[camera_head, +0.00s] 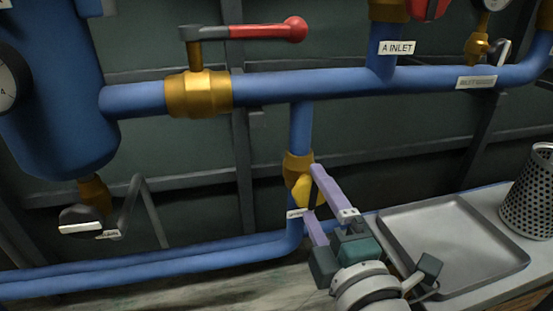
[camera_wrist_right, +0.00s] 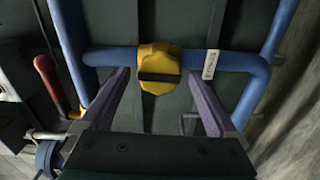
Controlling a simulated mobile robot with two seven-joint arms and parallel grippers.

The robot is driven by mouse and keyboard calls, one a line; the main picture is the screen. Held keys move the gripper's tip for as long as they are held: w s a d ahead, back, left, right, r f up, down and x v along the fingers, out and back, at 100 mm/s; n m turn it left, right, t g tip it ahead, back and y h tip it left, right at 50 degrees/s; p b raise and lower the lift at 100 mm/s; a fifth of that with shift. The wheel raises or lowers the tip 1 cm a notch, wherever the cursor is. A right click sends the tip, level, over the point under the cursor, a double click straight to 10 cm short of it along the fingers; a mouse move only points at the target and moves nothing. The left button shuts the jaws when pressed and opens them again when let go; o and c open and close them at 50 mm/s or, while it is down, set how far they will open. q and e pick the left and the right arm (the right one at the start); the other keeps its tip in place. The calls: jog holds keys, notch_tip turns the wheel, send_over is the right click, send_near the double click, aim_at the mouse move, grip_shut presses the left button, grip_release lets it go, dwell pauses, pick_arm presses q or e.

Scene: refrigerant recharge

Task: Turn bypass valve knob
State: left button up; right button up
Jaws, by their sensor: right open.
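My left gripper is not in view.
A brass valve (camera_head: 197,95) with a red lever (camera_head: 268,30) sits on the upper blue pipe. A blue tank (camera_head: 58,100) stands at the left. A grey tray (camera_head: 452,245) and a perforated metal cup (camera_head: 530,195) rest on the bench at the right.

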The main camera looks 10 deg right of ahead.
jog(key=s+p, duration=0.2)
jog(key=s, duration=0.5)
jog(key=shift+d+p, duration=0.15)
jog(key=shift+p, duration=0.25)
jog(key=shift+w, duration=0.1)
